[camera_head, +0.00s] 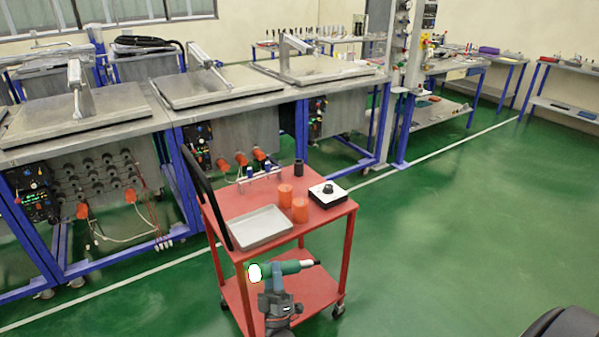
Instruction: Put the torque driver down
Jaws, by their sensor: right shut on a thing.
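My right gripper (275,285) is at the bottom centre, in front of the red cart (333,218). The driver lies nearly level across the gripper. In the picture it overlaps the space between the cart's top and lower shelf; I cannot tell how far it is from the cart. The fingertips are partly hidden by the driver. My left gripper is not in view.
Workbenches with metal lids (205,86) stand behind. Green floor is clear at right.

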